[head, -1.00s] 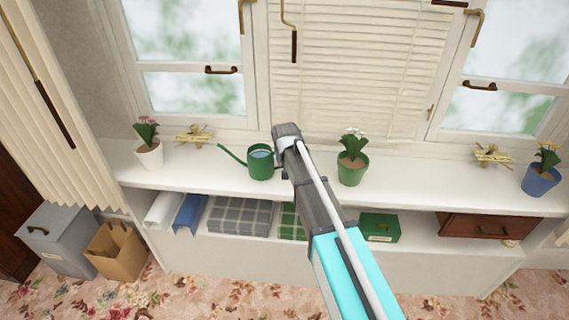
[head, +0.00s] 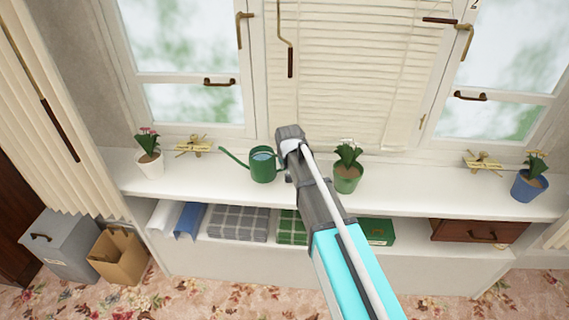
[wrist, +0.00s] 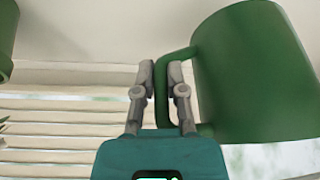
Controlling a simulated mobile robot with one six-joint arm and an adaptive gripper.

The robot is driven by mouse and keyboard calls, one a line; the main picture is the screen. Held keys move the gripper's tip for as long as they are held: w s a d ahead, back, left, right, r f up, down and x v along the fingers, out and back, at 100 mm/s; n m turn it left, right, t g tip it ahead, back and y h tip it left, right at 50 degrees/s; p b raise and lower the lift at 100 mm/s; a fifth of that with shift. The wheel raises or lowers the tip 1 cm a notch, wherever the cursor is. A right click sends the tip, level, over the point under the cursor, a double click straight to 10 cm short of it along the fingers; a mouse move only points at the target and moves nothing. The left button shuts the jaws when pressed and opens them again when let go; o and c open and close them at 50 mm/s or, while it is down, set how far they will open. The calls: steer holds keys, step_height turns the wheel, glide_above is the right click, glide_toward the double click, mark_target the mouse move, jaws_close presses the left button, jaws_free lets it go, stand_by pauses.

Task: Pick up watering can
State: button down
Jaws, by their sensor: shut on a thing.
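The green watering can (head: 263,166) is on the white window sill, upright, with its thin spout pointing left. In the wrist view its green body (wrist: 250,75) fills the upper right, and its handle (wrist: 159,95) runs between my fingers. My gripper (wrist: 160,75) is shut on that handle. In the head view my dark arm end lies just right of the can and hides the handle and fingertips. I cannot tell whether there is a gap under the can.
A green plant pot (head: 347,178) stands close to the right of my arm. A white pot (head: 151,165) and a gold ornament (head: 194,146) stand left of the can. A blue pot (head: 527,187) is at far right. Folded cloths (head: 238,223) and a wooden drawer (head: 480,231) are below.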

steer(key=s+d+r+p, duration=0.5)
steer(key=s+d+r, duration=0.1)
steer(key=s+d, duration=0.1)
steer(key=shift+s+d+r+p, duration=0.2)
steer(key=shift+s+d+p, duration=0.05)
steer(key=shift+s+p, duration=0.15)
stand_by(0.7)
steer(key=shift+d, duration=0.15)
stand_by(1.2)
